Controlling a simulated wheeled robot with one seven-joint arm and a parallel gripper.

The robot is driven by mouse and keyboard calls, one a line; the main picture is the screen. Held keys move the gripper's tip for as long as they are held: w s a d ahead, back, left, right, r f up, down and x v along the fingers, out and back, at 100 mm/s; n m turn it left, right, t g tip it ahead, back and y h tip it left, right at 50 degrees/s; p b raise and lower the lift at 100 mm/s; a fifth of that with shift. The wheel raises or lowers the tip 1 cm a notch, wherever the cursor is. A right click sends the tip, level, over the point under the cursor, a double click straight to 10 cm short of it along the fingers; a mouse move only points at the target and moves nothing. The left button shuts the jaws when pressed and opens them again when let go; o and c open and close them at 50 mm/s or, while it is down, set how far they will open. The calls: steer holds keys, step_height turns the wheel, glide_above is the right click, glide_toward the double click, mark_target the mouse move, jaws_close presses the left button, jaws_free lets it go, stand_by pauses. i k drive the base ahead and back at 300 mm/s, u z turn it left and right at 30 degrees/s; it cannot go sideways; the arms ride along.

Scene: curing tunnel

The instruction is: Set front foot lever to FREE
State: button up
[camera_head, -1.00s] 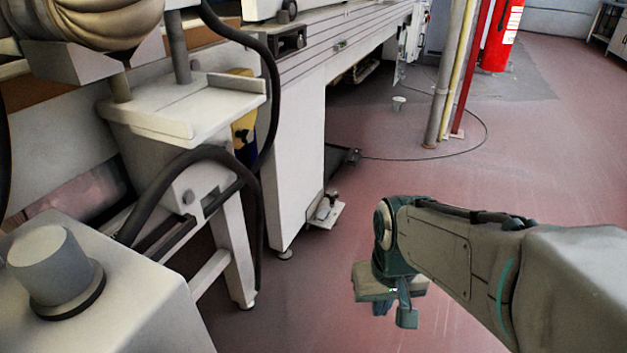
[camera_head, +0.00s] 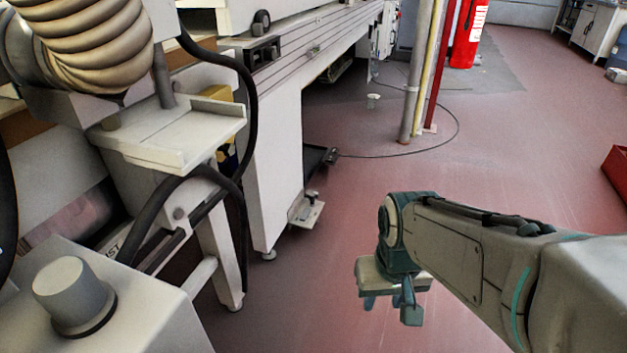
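The front foot lever (camera_head: 307,207) appears to be the small pale plate with a metal fitting low on the near leg of the long machine, just above the floor. Its setting is too small to read. My gripper (camera_head: 388,303) hangs from my arm in the lower middle, to the right of the lever and nearer to me, clear of it and touching nothing visible. Its fingers point down, partly hidden by its own body. They look spread, with nothing seen between them.
The machine's panel leg (camera_head: 276,170) stands left of the lever. A black hose (camera_head: 240,190) and a white bracketed frame (camera_head: 222,240) are at the left. A pipe (camera_head: 413,90), a cable on the floor and a red bin (camera_head: 617,172) lie beyond. The red floor right of the lever is clear.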

mark_target(304, 214)
steer(key=z, duration=0.4)
steer(key=k, duration=0.5)
steer(key=u, duration=0.3)
steer(key=i, duration=2.05)
steer(key=z, duration=0.55)
